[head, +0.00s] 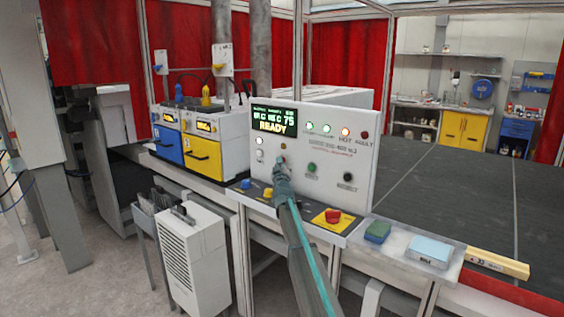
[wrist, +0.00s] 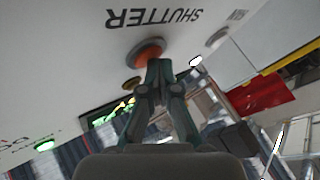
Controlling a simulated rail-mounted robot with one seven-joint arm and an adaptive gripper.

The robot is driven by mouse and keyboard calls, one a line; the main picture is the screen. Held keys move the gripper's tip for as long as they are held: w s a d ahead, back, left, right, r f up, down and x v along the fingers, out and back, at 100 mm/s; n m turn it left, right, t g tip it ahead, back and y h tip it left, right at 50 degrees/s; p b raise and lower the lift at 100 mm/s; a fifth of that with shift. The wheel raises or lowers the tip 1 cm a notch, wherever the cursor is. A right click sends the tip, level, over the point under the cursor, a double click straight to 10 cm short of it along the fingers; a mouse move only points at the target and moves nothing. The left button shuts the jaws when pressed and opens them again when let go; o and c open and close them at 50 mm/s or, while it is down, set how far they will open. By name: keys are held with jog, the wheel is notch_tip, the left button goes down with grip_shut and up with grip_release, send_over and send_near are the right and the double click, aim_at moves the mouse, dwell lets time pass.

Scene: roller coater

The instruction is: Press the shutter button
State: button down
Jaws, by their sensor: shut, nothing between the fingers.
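The shutter button is a round orange button (wrist: 147,50) on the white control panel (head: 335,150), beside the printed word SHUTTER, which appears upside down in the wrist view. My gripper (head: 281,168) is in front of the panel in the head view and covers the area around this button. In the wrist view my gripper (wrist: 160,66) is shut and empty, with its fingertips at the orange button's edge. I cannot tell whether they touch it. The button does not look clearly pushed in.
The panel has a display (head: 273,122) reading READY, several lamps, a green button (head: 311,168) and a black one (head: 350,177). A red emergency knob (head: 333,216) sits on the ledge below. A tray (head: 400,243) with a green block and a pale blue box lies to the right.

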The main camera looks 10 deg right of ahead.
jog(key=shift+s+a+p, duration=0.55)
jog(key=shift+p, duration=0.05)
jog(key=s+a+p, duration=0.1)
jog(key=a+p, duration=0.1)
jog(key=s+a+p, duration=0.1)
jog(key=s+a, duration=0.1)
jog(key=shift+s+p, duration=0.1)
jog(key=shift+p, duration=0.25)
dwell(0.4)
dwell(0.3)
